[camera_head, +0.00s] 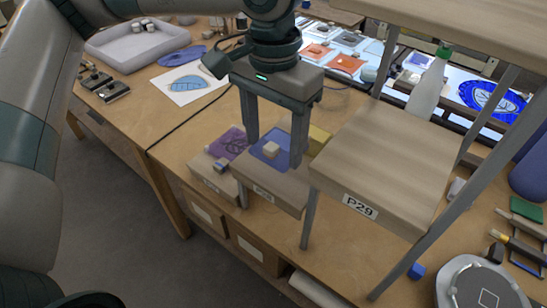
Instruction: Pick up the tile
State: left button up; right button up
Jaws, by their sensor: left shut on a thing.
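My left gripper (273,153) points down over a low wooden stand (282,189), with its two fingers spread well apart. The fingers are shut on a blue tile (263,151) at opposite edges. I cannot tell whether the tile touches the stand. A purple tile (230,141) with a dark pattern lies on the stand to the left. A yellow tile (319,138) shows to the right, partly hidden by a taller stand. My right gripper is not in view.
The taller wooden stand (385,170) marked P29 and its metal posts stand close on the right. A clear bottle (427,88) with a green cap is behind it. A grey tray (137,44) and a paper with a blue shape (189,84) lie at the back left.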

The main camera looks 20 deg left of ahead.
aim_at(274, 144)
pick_arm(q)
notch_tip(274, 144, up, 5)
jog(key=shift+f+b, duration=0.2)
jog(key=shift+b, duration=0.4)
jog(key=shift+r, duration=0.2)
jog(key=shift+r+p, duration=0.55)
jog(key=shift+r, duration=0.8)
